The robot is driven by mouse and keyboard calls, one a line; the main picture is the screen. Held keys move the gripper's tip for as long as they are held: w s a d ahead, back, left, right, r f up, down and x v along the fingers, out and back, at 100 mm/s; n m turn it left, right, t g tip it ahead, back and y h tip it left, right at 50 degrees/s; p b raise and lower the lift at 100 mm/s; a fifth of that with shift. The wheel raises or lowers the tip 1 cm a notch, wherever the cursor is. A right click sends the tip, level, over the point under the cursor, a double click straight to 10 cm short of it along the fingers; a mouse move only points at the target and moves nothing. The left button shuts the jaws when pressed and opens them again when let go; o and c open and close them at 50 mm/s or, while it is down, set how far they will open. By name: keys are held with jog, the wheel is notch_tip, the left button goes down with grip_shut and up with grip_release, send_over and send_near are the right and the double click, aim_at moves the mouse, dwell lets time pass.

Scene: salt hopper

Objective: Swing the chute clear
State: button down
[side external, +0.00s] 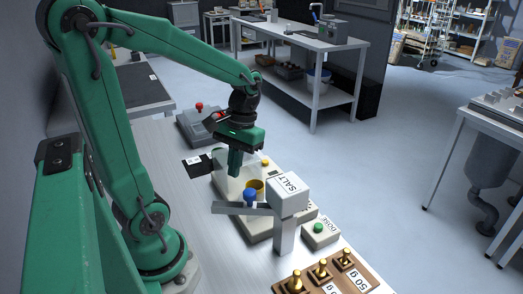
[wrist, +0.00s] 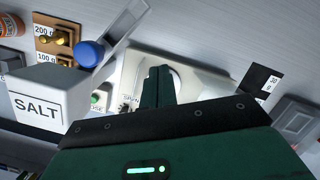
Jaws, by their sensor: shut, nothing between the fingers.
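The white hopper marked SALT (side external: 288,190) stands on a post; in the wrist view it is at the left (wrist: 38,105). Its grey chute (side external: 228,208) sticks out to the left in the side view, over the near edge of the balance (side external: 258,229). A blue knob (side external: 250,198) stands on the chute and also shows in the wrist view (wrist: 91,53). My gripper (side external: 235,172) is shut and empty, pointing down over the balance, apart from the knob. Its fingers (wrist: 160,75) hide part of the balance in the wrist view.
A box marked DOSE with a green button (side external: 318,228) sits right of the post. A wooden block with brass weights (side external: 322,272) is at the front. A grey box with a red button (side external: 199,107) and a black card (side external: 193,167) lie behind and left.

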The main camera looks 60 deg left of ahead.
notch_tip(320, 180, up, 6)
jog(key=a, duration=0.1)
jog(key=shift+w+a+r, duration=0.2)
jog(key=shift+w+r, duration=0.05)
jog(key=shift+w, duration=0.15)
jog(key=c, duration=1.5)
grip_release()
jog(key=shift+d, duration=0.15)
jog(key=o, duration=0.4)
jog(key=shift+d+m, duration=0.3)
jog(key=shift+m, duration=0.1)
jog(key=shift+c, duration=0.2)
jog(key=m+t, duration=0.2)
jog(key=m, duration=0.8)
send_near(249, 192)
jog(key=shift+a+f+y, duration=0.1)
jog(key=shift+f+y, duration=0.25)
jog(key=shift+y, duration=0.05)
jog(key=shift+s+d+m, duration=0.1)
jog(key=shift+d+m, duration=0.35)
jog(key=shift+m, duration=0.25)
jog(key=shift+f, duration=3.9)
jog(key=shift+c, duration=0.2)
